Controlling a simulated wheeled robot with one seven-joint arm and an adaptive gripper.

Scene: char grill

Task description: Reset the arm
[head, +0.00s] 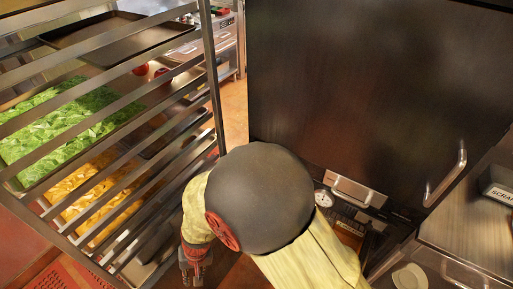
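My arm is bent in front of the camera in the head view, with a large dark round joint and pale yellow links. My gripper (190,276) hangs low at the lower middle-left, beside the metal rack. It shows small, dark and partly red, pointing down. I see nothing clearly held in it, but the gap between its fingers is too small to make out.
A metal tray rack (213,75) stands close on the left, with trays of green leaves (62,122) and orange food (85,190). A dark cabinet (350,85) with metal handles fills the right. A metal counter (470,220) stands at the lower right. Open floor (235,105) shows behind the rack.

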